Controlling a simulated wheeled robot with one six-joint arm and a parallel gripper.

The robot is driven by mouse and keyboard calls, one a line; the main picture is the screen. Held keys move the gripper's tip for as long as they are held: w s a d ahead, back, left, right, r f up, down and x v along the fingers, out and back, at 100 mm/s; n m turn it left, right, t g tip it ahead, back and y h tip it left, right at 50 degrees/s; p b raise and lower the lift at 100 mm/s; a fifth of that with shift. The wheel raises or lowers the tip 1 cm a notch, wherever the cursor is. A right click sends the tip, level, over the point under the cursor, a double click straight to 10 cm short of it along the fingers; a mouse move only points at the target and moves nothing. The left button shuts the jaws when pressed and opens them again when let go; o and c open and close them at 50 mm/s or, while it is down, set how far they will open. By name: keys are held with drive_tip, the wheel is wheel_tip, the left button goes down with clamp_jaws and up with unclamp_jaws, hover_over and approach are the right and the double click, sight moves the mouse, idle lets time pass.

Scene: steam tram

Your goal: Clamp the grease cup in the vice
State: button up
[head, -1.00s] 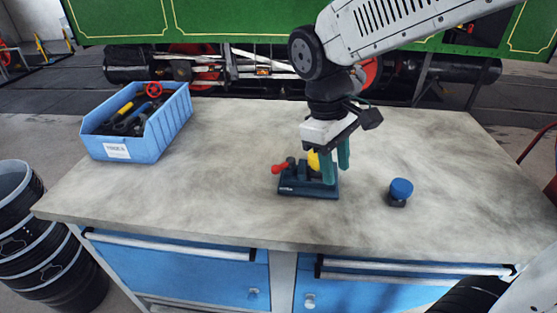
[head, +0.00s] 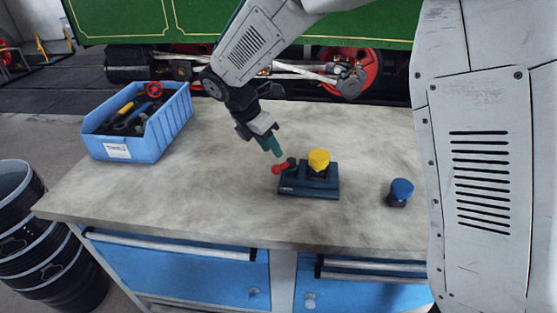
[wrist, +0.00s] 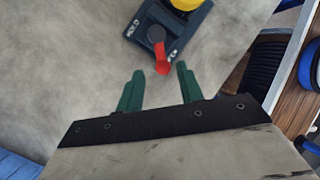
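The vice (head: 310,190) is a dark blue block on the bench with a red handle (head: 280,168) at its left end. A cup with a yellow cap (head: 319,158) stands upright at the vice's jaws; whether the jaws grip it cannot be told. A second cup with a blue cap (head: 401,188) stands on the bench right of the vice. My gripper (head: 276,152) is just behind and left of the handle. In the wrist view my gripper (wrist: 159,77) is open and empty, with the red handle (wrist: 161,62) just beyond the fingertips. The yellow cap (wrist: 186,3) is cut off at the top edge.
A blue bin (head: 150,140) of tools stands at the bench's left back. The bench top (head: 200,190) is clear between bin and vice. Black drums (head: 40,250) stand on the floor at left. My arm hides the bench's right end.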

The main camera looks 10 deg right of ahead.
sight(284, 166)
drive_tip(key=x, duration=0.6)
clamp_jaws()
